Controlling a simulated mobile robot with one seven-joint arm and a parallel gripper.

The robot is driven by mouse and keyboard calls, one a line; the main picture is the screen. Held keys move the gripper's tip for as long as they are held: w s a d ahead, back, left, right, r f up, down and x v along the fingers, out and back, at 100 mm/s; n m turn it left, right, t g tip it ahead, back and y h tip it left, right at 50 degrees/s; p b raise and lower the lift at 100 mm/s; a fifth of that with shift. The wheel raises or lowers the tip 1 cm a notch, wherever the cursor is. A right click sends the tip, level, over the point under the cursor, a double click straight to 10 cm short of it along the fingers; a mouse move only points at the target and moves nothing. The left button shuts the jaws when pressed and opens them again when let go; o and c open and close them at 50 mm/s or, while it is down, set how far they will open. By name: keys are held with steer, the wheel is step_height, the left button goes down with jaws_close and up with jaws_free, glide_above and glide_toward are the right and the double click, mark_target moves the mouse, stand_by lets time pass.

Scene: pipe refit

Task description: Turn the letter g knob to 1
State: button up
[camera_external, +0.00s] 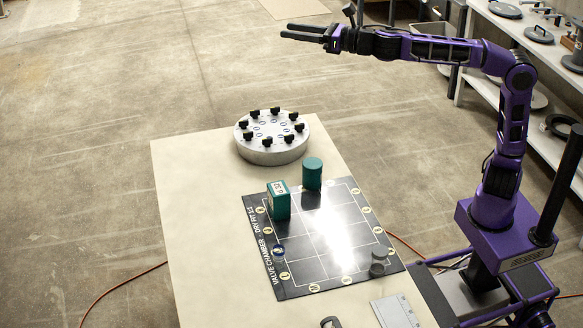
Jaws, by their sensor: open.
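A round silver disc (272,151) stands at the far end of the table, with a ring of several black knobs on its top. Small round marks sit inside the ring, too small to read, so I cannot tell which knob is the letter g one or where any knob points. My gripper (288,31) is open and empty. It is at the top of the view, held out level to the left at the end of my arm, apart from the disc and touching nothing.
A pale table (192,221) bears a black gridded board (303,262). A green box (278,201), a green cylinder (312,174) and a small grey cylinder (379,262) stand on the board. A metal plate (395,312) lies at the near edge. Shelves (552,52) stand at right.

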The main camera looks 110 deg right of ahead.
steer(key=w+d+f+m+g, duration=0.2)
steer(key=d+f+m, duration=0.15)
steer(key=f, duration=0.45)
steer(key=m+y, duration=1)
steer(key=m, duration=1.6)
glide_toward(271, 138)
steer(key=shift+t, duration=0.5)
steer(key=x, duration=0.6)
steer(key=f+x, duration=0.1)
steer(key=x, duration=0.2)
steer(key=shift+w+f+p, duration=0.1)
steer(key=shift+w+p, duration=0.1)
steer(key=shift+p, duration=0.1)
